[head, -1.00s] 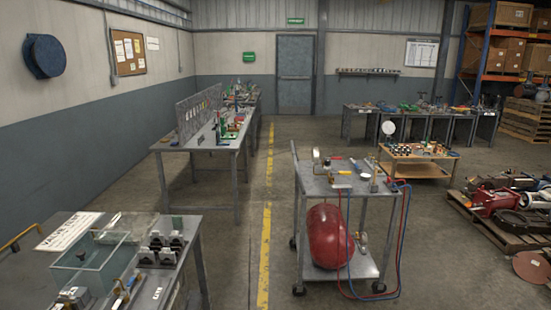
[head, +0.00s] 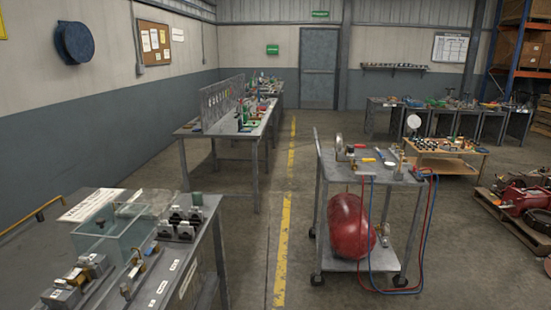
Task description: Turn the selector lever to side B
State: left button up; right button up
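The near bench (head: 205,262) at the lower left carries small metal fittings with white labels. A valve-like fitting (head: 132,278) with an orange-yellow part stands near its front edge, and a grey metal block with brass parts (head: 88,268) sits to its left. I cannot tell which of these, if any, is the selector lever; no side B marking is readable at this size. Neither of my grippers shows in the head view.
A clear tank (head: 112,236) and black blocks (head: 180,222) stand on the near bench. A trolley with a red cylinder (head: 347,226) and hoses stands to the right. Floor with a yellow line (head: 281,250) lies clear between them. A pegboard bench (head: 222,135) stands beyond.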

aim_at(123, 286)
jog(key=u, duration=1.75)
